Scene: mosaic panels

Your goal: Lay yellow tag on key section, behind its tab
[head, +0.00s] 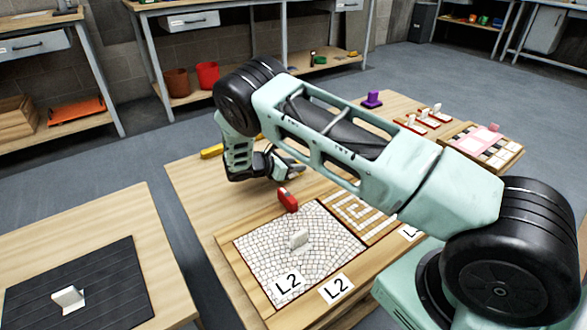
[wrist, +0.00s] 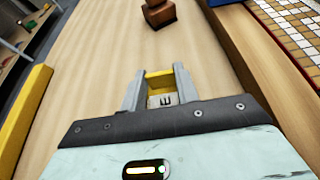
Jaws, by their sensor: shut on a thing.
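My gripper (head: 293,168) is shut on a small yellow tag (wrist: 159,80), held between the fingertips just above the wooden table. A pale piece with a dark mark (wrist: 162,100) shows just below the tag in the wrist view. The key section (head: 362,215), with a tan and white square-spiral pattern, lies right of the pebble-pattern section (head: 270,250) on the wooden panel. My arm hides part of the key section, and I cannot make out its tab. The pebble section carries an upright white tab (head: 299,239). My gripper is behind the panel, apart from it.
A red block (head: 287,199) stands at the panel's back edge. A yellow bar (wrist: 28,105) lies left of my gripper. A purple object (head: 372,99), red pieces with white tabs (head: 412,123) and a pink-topped tile board (head: 480,141) are further right. Bare table surrounds my gripper.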

